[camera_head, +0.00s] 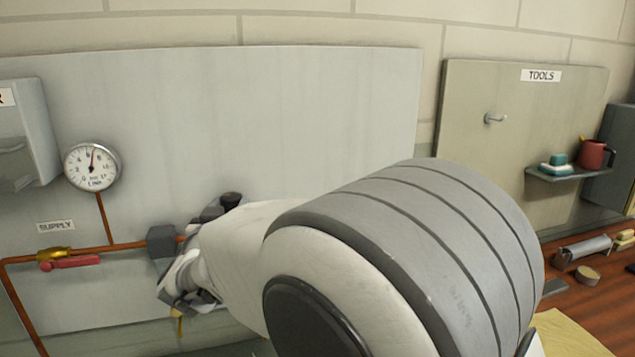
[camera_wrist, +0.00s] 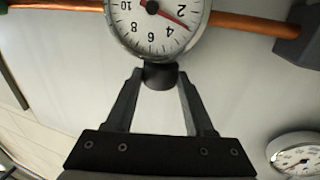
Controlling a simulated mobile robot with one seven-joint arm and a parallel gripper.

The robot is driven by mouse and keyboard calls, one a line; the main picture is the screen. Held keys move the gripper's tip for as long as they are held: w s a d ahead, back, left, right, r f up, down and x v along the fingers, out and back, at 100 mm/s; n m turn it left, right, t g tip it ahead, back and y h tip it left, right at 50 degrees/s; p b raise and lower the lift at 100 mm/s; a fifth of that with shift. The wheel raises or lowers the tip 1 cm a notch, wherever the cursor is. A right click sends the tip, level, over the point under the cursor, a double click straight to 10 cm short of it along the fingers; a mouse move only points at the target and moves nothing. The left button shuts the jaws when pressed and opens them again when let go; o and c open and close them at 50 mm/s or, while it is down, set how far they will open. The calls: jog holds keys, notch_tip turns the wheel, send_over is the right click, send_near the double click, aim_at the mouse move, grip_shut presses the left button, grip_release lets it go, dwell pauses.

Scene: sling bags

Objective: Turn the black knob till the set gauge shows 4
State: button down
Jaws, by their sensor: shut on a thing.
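The black knob (camera_wrist: 160,76) shows in the wrist view just below the rim of the set gauge (camera_wrist: 152,44). My gripper (camera_wrist: 161,80) is shut on the knob, with one finger on each side. The set gauge appears upside down and cut off by the top edge. Its red needle (camera_wrist: 174,22) points between 2 and 4. In the head view my arm hides the set gauge, and I cannot make out the fingertips there.
A copper pipe (camera_head: 126,245) runs to a grey block (camera_head: 162,242). A second gauge (camera_head: 91,166) is above it; it also shows in the wrist view (camera_wrist: 297,155). A red-handled valve (camera_head: 70,263) is at left. At right, a tool board (camera_head: 520,120) and shelf (camera_head: 567,173).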

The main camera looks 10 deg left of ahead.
jog(key=m+h+p, duration=0.1)
jog(key=h, duration=0.1)
jog(key=m+h+p, duration=0.1)
jog(key=p, duration=0.1)
jog(key=m+h+p, duration=0.1)
jog(key=h+p, duration=0.1)
jog(key=shift+a+r+m+t+h, duration=0.25)
jog(key=shift+a+m+t+h, duration=0.05)
jog(key=shift+a, duration=0.1)
jog(key=shift+a+f+m+h+p, duration=0.1)
jog(key=shift+m+h+p, duration=0.5)
jog(key=shift+h, duration=0.25)
jog(key=shift+a+f+m+h+p, duration=0.1)
jog(key=shift+m+h+p, duration=0.45)
jog(key=shift+h, duration=0.3)
jog(key=shift+c, duration=1.3)
grip_release()
jog(key=shift+f+b, duration=0.15)
jog(key=shift+b, duration=0.15)
